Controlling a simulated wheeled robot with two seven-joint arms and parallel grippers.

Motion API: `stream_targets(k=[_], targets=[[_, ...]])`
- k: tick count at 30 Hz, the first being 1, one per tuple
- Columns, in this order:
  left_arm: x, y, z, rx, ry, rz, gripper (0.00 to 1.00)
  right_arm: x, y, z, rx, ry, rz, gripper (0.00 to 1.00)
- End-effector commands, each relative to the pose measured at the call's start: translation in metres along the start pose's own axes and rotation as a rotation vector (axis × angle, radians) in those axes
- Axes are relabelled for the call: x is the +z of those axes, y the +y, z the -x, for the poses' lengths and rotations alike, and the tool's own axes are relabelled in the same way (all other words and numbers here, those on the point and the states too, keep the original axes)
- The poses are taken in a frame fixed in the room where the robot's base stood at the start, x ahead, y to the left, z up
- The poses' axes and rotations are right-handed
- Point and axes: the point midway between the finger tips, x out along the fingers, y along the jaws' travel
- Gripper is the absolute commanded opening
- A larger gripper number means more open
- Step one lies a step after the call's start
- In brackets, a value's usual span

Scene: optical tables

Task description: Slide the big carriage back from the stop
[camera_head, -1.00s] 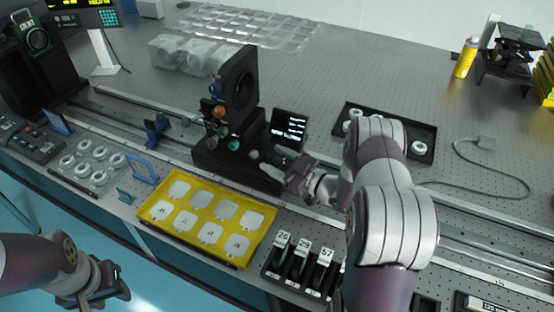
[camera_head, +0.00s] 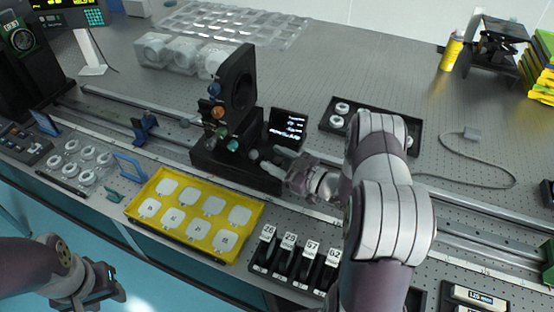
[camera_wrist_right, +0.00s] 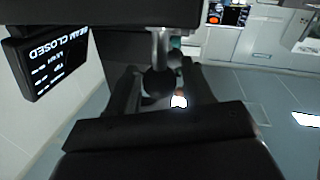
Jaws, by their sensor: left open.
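The big carriage (camera_head: 236,172) is a black block on the rail, with an upright plate, a large round hole and coloured knobs. My right gripper (camera_head: 286,166) is at its right side. In the right wrist view the fingers stand on both sides of a dark ball knob (camera_wrist_right: 157,82) and look shut on it; the exact contact is partly hidden. A small blue piece (camera_head: 145,128) sits on the rail to the left, apart from the carriage; I cannot tell whether it is the stop. My left gripper (camera_head: 110,288) is open and empty at the lower left, off the table.
A small screen (camera_head: 287,125) stands behind the carriage; the wrist view reads "BEAM CLOSED" on it (camera_wrist_right: 50,60). A yellow tray (camera_head: 183,235) and numbered black holders (camera_head: 290,262) lie in front. A black tray (camera_head: 330,122) lies behind my right arm. The rail continues right.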

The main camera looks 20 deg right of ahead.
Motion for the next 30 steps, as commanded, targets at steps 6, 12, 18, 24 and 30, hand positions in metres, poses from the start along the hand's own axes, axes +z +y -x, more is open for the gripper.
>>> stream_targets(k=[6, 12, 18, 24, 30], targets=[[0.0, 0.0, 0.0, 0.0, 0.0, 0.0, 0.43, 0.0, 0.0, 0.0, 0.001, -0.001, -0.001, 0.58], [0.0, 0.0, -0.002, 0.0, 0.0, 0.0, 0.43, 0.001, 0.001, 0.01, 0.003, -0.002, -0.001, 0.58], [0.001, 0.0, -0.008, 0.0, 0.0, 0.0, 0.43, 0.002, 0.001, 0.055, 0.008, -0.002, -0.002, 0.58], [0.002, 0.0, -0.014, 0.0, 0.0, 0.0, 0.43, 0.002, 0.001, 0.104, 0.006, -0.002, 0.0, 0.58], [0.002, 0.0, -0.016, 0.0, 0.0, 0.0, 0.43, 0.001, 0.0, 0.126, 0.001, 0.0, -0.001, 0.58]])
